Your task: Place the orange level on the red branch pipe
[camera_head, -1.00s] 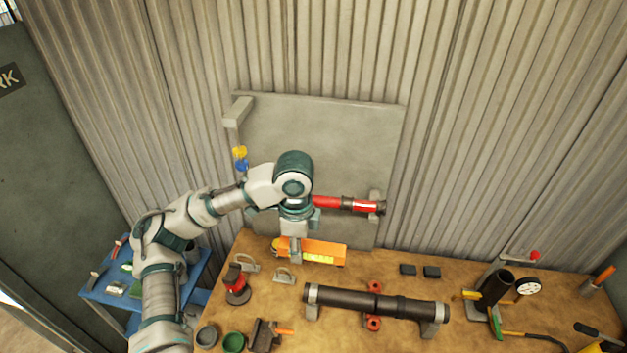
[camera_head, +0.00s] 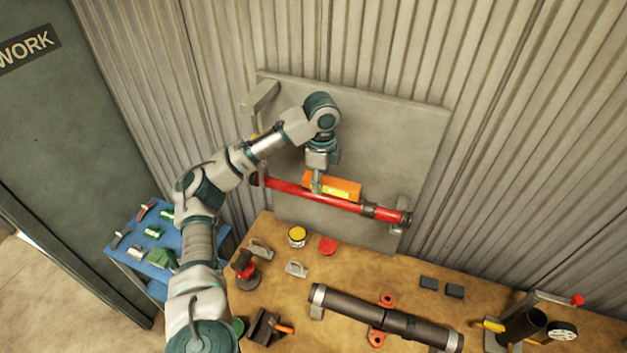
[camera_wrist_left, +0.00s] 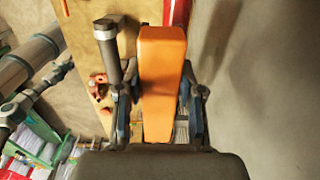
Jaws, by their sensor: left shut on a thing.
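The orange level (camera_head: 345,187) is gripped by my left gripper (camera_head: 317,184). In the head view it appears at the red branch pipe (camera_head: 290,188), along its upper side and roughly parallel to it. I cannot tell whether it touches the pipe. In the left wrist view the orange level (camera_wrist_left: 161,85) stands between the two fingers of my left gripper (camera_wrist_left: 160,110). Part of the red pipe (camera_wrist_left: 177,12) shows beyond it at the top. My right gripper is not in view.
A grey board (camera_head: 400,130) stands behind the red pipe. The workbench (camera_head: 270,300) below holds a dark pipe (camera_head: 385,322) on supports, a yellow-topped can (camera_head: 297,235) and a red disc (camera_head: 328,245). A blue side table (camera_head: 125,255) with small items stands at the left.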

